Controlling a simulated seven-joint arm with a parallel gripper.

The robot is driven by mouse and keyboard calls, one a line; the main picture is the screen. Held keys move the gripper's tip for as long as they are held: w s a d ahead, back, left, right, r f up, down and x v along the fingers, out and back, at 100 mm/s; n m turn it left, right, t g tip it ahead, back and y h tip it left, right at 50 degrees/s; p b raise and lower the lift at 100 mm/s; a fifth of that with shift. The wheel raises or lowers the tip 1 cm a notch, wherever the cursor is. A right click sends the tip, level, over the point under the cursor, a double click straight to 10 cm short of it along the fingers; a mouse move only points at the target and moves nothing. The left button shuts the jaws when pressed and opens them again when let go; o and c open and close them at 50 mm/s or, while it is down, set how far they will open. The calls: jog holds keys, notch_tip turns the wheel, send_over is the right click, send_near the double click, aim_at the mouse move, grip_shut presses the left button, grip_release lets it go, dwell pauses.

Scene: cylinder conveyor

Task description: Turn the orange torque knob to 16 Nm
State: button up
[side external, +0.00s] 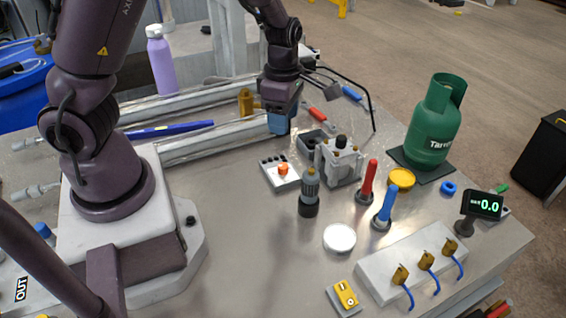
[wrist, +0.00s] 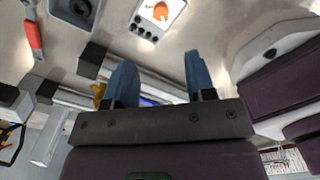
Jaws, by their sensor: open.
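The orange torque knob (side external: 283,169) sits on a small white panel (side external: 270,180) with several dark buttons, in the middle of the metal table. My gripper (side external: 281,124) hangs above the table behind the panel, apart from the knob. In the wrist view my gripper (wrist: 158,72) has its two blue fingers spread, with nothing between them. The display (side external: 485,205) at the right reads 0.0 in green; its small label is hard to read.
A grey clamp block (side external: 340,163) and a dark-based screwdriver-like tool (side external: 309,190) stand right of the panel. Red (side external: 368,180) and blue (side external: 384,206) handles stand further right. A green gas bottle (side external: 432,125) stands at the back right.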

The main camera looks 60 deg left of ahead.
aim_at(283, 166)
notch_tip(283, 166, down, 13)
jog(key=shift+r, duration=0.1)
dwell(0.4)
jog(key=c, duration=0.9)
